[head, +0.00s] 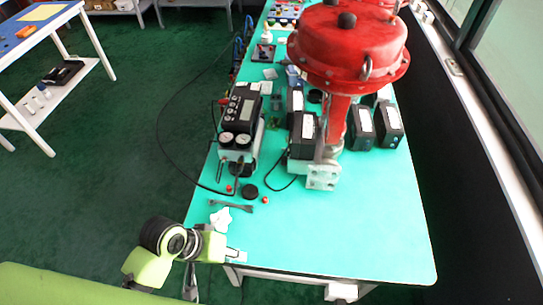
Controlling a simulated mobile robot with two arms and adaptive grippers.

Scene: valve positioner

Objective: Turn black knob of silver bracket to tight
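The silver bracket (322,174) stands on the turquoise table at the foot of the red valve actuator (347,45). I cannot make out a black knob on the bracket at this size. A loose black round piece (250,191) lies on the table left of the bracket. My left gripper (236,254) is at the table's front left corner, well short of the bracket and apart from it. Its fingers are small and unclear, so I cannot tell whether they are open or shut. My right gripper is not in view.
A black positioner box with gauges (239,120) stands left of the valve, with cables beside it. A white star-shaped piece (221,218), a dark wrench-like tool (231,206) and small red pieces lie near the left edge. Several black boxes stand behind the bracket. The table's front right is clear.

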